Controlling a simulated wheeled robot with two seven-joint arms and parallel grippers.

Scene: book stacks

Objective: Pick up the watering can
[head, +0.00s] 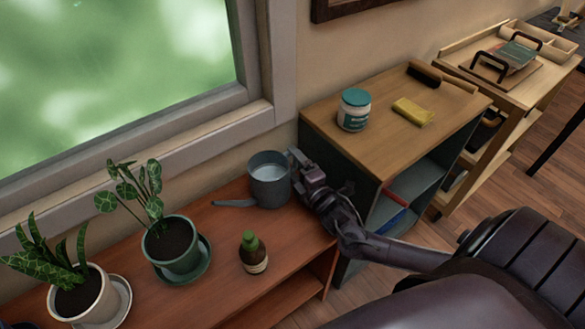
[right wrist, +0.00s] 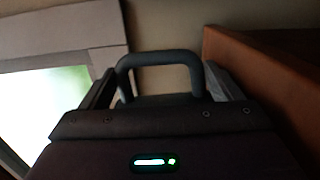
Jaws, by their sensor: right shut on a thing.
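The grey watering can (head: 268,184) stands upright at the right end of the red-brown wooden shelf (head: 217,245), its spout pointing left. Whether its base touches the shelf is hard to tell. My right gripper (head: 300,172) is at the can's right side, shut on its handle. In the right wrist view the dark curved handle (right wrist: 160,58) shows between the fingers of the right gripper (right wrist: 162,95). My left gripper is not in view.
Potted plants (head: 172,248) (head: 78,293) and a brown bottle with a green top (head: 253,253) share the shelf. A cabinet (head: 385,130) with a jar (head: 354,110) and a yellow sponge-like block (head: 413,112) stands close at right. A window (head: 110,80) is behind.

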